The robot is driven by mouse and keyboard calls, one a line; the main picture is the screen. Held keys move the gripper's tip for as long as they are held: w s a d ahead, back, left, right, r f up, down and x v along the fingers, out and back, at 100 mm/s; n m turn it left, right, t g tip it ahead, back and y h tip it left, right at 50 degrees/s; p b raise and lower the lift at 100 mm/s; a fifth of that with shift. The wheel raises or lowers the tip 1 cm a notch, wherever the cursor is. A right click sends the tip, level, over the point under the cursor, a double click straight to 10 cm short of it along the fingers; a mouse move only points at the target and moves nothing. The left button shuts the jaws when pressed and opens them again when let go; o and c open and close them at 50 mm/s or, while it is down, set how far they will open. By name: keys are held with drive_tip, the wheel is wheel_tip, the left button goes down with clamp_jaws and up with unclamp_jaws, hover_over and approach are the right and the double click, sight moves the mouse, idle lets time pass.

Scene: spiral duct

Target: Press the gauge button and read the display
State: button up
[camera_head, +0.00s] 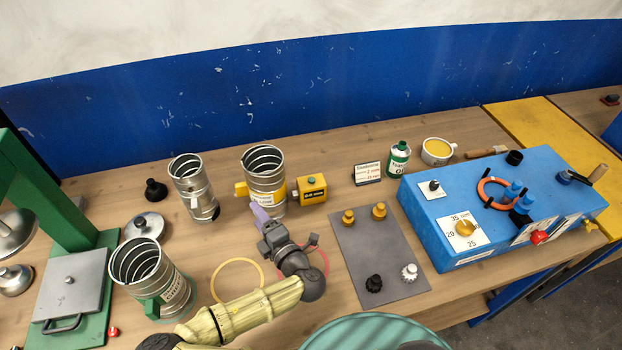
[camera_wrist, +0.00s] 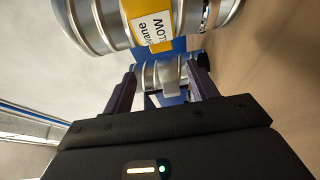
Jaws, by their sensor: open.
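The gauge (camera_head: 312,190) is a small yellow box on the table, just right of the yellow-banded spiral duct (camera_head: 265,180). Its green button (camera_head: 311,180) is on top. Its dark front display (camera_head: 313,196) has small characters that seem to read "0.0 mm", though too small to be sure. My gripper (camera_head: 260,212), with purple fingers, is open in front of the banded duct, left of and nearer than the gauge. In the wrist view my open gripper (camera_wrist: 162,86) has a farther metal duct (camera_wrist: 158,75) showing between its fingers. The gauge is not visible there.
Another duct (camera_head: 192,187) stands left, and one with a green handle (camera_head: 150,280) stands front left. A grey mat (camera_head: 375,255) with knobs, a small sign (camera_head: 367,173), an oil can (camera_head: 398,159) and a blue control box (camera_head: 450,215) are to the right.

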clamp_jaws()
idle(1.5)
